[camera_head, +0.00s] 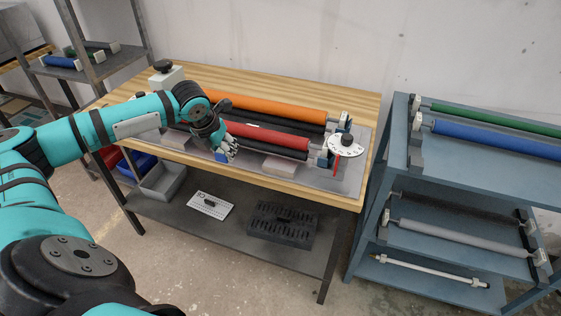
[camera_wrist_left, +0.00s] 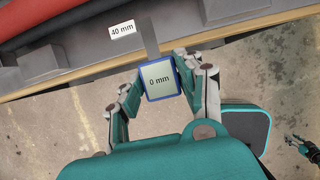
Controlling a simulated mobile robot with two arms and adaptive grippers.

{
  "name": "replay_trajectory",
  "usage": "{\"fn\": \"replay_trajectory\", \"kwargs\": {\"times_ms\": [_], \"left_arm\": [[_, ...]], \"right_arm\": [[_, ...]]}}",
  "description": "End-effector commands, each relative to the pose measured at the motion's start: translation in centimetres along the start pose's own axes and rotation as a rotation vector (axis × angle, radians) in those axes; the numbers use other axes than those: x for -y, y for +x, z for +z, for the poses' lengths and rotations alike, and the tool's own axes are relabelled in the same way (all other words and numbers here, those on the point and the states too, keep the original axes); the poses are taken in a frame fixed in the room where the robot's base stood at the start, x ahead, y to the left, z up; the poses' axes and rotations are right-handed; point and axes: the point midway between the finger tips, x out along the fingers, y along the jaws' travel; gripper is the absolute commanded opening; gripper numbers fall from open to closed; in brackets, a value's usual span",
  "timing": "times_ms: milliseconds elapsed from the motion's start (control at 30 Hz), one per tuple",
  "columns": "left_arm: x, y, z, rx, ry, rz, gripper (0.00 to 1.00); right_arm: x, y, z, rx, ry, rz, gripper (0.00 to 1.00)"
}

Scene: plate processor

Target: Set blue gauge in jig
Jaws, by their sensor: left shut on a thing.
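My left gripper (camera_head: 224,152) is at the front edge of the wooden workbench, in front of the red roller (camera_head: 265,136). In the left wrist view it is shut on the blue gauge (camera_wrist_left: 160,81), a small block with a blue border and a pale face reading "0 mm". The gauge is in front of the bench edge in that view, next to a narrow grey strip. The roller jig (camera_head: 345,178) on the bench has a grey base with orange, black and red rollers. A "40 mm" label (camera_wrist_left: 122,29) shows on it. My right gripper (camera_wrist_left: 304,147) shows small at the wrist view's right edge; its jaws are unclear.
A white dial with a red pointer (camera_head: 347,148) stands at the jig's right end. A blue-grey rack (camera_head: 400,188) with rollers stands at right. Open floor lies in front.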

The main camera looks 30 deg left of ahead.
Motion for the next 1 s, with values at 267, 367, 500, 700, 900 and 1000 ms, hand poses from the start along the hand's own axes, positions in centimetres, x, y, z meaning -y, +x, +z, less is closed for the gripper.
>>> {"fn": "replay_trajectory", "kwargs": {"times_ms": [267, 367, 500, 700, 900, 1000], "left_arm": [[5.0, 1.2, 2.8, 0.001, 0.016, -0.015, 0.03], [7.3, 2.0, 4.0, 0.000, 0.015, -0.013, 0.03], [10.4, 3.1, 5.6, -0.001, 0.014, -0.011, 0.03], [13.0, 4.2, 7.1, -0.001, 0.013, -0.007, 0.03], [13.4, 5.1, 6.9, -0.004, 0.013, -0.002, 0.03], [13.4, 6.3, 6.3, -0.006, 0.014, -0.003, 0.03]], "right_arm": [[0.1, -1.5, -0.1, 0.001, -0.002, -0.002, 0.40], [0.3, -2.1, -0.1, 0.001, -0.002, -0.004, 0.40], [0.4, -2.9, -0.2, 0.000, -0.002, -0.006, 0.40], [0.6, -3.4, -0.3, -0.001, -0.002, -0.008, 0.40], [0.6, -3.7, -0.4, -0.001, -0.002, -0.008, 0.40], [0.6, -4.2, -0.4, -0.001, -0.002, -0.008, 0.40]]}}
